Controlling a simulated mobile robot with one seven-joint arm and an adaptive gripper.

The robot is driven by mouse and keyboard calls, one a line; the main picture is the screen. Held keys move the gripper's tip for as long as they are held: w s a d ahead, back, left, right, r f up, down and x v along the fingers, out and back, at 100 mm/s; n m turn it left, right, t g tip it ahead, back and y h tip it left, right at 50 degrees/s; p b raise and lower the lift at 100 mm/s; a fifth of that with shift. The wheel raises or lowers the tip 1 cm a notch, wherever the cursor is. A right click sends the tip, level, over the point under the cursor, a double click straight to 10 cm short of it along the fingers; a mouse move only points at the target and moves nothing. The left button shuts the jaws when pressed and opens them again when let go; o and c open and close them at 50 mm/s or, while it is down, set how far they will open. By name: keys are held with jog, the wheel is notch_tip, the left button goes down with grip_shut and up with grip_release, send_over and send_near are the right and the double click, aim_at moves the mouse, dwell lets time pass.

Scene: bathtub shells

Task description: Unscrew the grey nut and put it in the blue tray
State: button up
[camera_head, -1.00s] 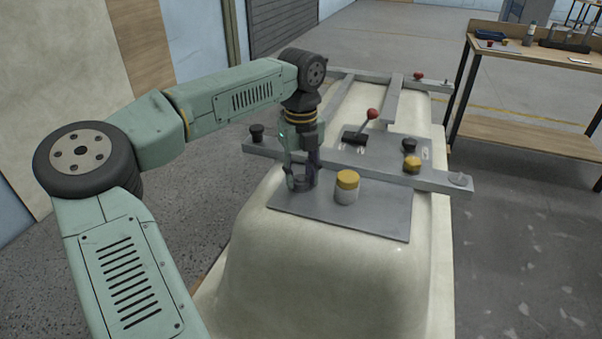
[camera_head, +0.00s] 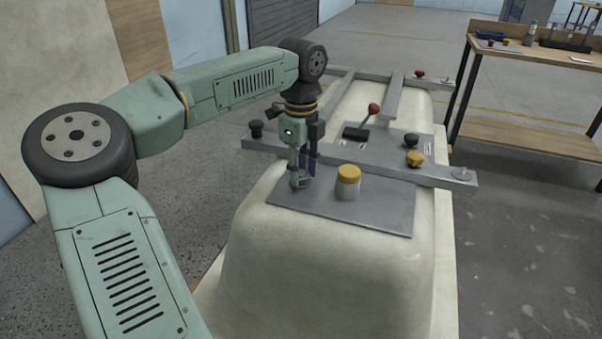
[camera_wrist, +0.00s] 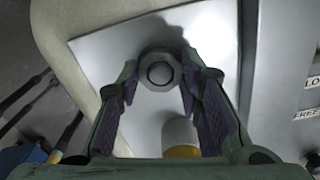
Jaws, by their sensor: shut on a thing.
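The grey nut (camera_wrist: 159,70) is a round-looking collar with a dark centre, seen from above in the wrist view. It sits over the grey plate at the near end of the tub shell. My gripper (camera_head: 302,180) points down at the left part of this plate, and its fingers are shut on the nut from two sides. In the head view the fingers hide most of the nut. Whether its thread is still engaged cannot be told.
A jar with a yellow lid (camera_head: 347,182) stands on the plate just right of my gripper. A grey crossbar (camera_head: 385,174) with knobs and a red-tipped lever (camera_head: 374,110) lie behind. The wooden bench (camera_head: 545,55) stands apart, across open floor.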

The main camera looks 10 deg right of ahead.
jog(key=n+b, duration=0.2)
jog(key=n, duration=0.3)
jog(key=shift+f, duration=0.1)
jog(key=shift+n+b, duration=0.3)
jog(key=shift+n, duration=0.8)
grip_shut()
jog(key=o, duration=1.3)
grip_release()
jog(key=shift+c, duration=0.6)
